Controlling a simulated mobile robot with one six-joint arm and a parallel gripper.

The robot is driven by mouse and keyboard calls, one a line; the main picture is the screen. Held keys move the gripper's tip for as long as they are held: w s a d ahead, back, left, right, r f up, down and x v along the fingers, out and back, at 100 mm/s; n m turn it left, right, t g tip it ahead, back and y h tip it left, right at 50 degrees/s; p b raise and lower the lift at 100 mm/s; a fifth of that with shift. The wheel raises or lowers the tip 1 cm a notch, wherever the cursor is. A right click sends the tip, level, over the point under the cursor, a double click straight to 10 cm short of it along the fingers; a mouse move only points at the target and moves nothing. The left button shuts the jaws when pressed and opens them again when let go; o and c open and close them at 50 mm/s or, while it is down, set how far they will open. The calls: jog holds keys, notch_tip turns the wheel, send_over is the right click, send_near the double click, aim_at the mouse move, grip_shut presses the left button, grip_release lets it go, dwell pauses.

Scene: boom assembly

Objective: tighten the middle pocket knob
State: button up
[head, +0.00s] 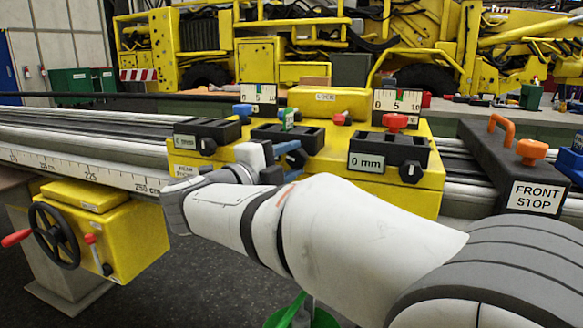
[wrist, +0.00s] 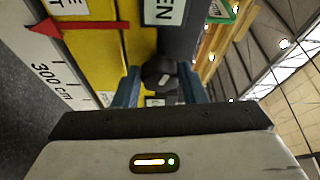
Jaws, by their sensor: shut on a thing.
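The middle pocket (head: 288,131) is a black block on the yellow carriage, between two similar black pockets. Its knob is hidden behind my gripper (head: 292,156) in the head view. In the wrist view the black knob (wrist: 159,74) sits between the two blue fingers of my gripper (wrist: 159,88). The fingers are shut on it from both sides. A white label (wrist: 165,10) is on the pocket face beyond the knob, only partly in view. Whether the knob is tight cannot be seen.
The left pocket (head: 211,134) and the right pocket (head: 388,151), marked 0 mm, flank the middle one, each with a black knob. The front stop (head: 520,165) with orange handle stands right. A handwheel (head: 53,236) is at lower left.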

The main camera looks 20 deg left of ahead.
jog(key=m+g, duration=0.1)
jog(key=m, duration=0.2)
jog(key=shift+r+y, duration=0.1)
jog(key=shift+y, duration=0.2)
jog(key=m+g+y, duration=0.1)
jog(key=m, duration=0.2)
jog(key=shift+d+r+b, duration=0.1)
jog(key=shift+r+b, duration=0.05)
jog(key=shift+b, duration=0.2)
jog(key=m+y, duration=0.1)
jog(key=m, duration=0.2)
jog(key=shift+g+y, duration=0.3)
jog(key=shift+y, duration=0.1)
jog(key=shift+d+r+m+y+b, duration=0.15)
jog(key=shift+m+y+b, duration=0.25)
jog(key=shift+m+y, duration=0.55)
jog(key=shift+m+h, duration=0.25)
jog(key=shift+m, duration=0.2)
jog(key=o, duration=1)
jog(key=shift+s+r, duration=0.1)
